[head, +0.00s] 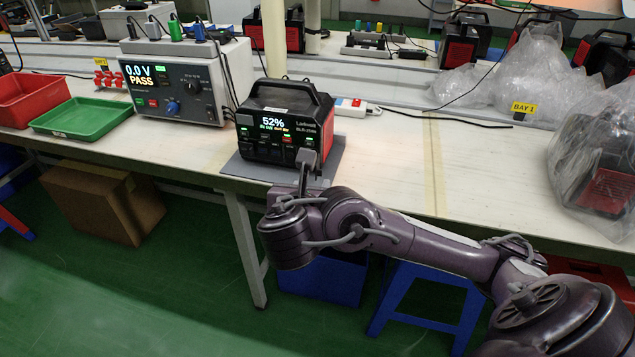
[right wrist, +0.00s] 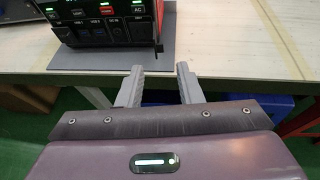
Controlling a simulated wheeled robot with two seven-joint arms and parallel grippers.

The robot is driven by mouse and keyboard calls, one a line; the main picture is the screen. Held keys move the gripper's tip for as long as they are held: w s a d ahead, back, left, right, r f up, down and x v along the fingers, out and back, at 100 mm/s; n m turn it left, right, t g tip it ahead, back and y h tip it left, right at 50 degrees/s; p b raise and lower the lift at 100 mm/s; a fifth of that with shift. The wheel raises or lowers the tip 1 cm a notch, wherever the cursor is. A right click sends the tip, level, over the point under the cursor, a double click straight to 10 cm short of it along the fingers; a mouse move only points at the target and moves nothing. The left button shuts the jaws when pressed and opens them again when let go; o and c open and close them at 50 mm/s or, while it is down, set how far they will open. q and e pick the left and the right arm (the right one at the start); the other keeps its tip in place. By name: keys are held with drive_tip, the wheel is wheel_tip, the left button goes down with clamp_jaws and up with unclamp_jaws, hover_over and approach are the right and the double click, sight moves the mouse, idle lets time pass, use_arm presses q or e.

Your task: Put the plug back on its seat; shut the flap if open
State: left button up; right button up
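The black and red power station (head: 284,128) stands on a grey mat (head: 240,166) near the bench's front edge, its screen reading 52%. A small dark grey piece (head: 307,158) sticks out at the right end of its front. It looks like the open flap, seen nearly edge-on in the right wrist view (right wrist: 158,32). I cannot make out the plug or its seat for certain. My right gripper (right wrist: 158,86) is open with nothing visible between its fingers, in front of the station's right end and apart from it. My left gripper is out of view.
A tester (head: 175,85) reading PASS stands left of the station, with green (head: 82,118) and red (head: 28,98) trays beyond. A white power strip (head: 350,107) lies behind it on the right. Bagged units (head: 600,165) stand far right. The bench between is mostly clear.

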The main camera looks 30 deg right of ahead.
sight(319, 172)
drive_tip(key=b+x, duration=0.1)
drive_tip(key=x, duration=0.6)
drive_tip(key=shift+f+b, duration=0.15)
drive_tip(key=shift+b, duration=0.25)
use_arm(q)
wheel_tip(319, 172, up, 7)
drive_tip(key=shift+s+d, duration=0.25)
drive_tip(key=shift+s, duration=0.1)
use_arm(e)
drive_tip(key=shift+w+d, duration=0.15)
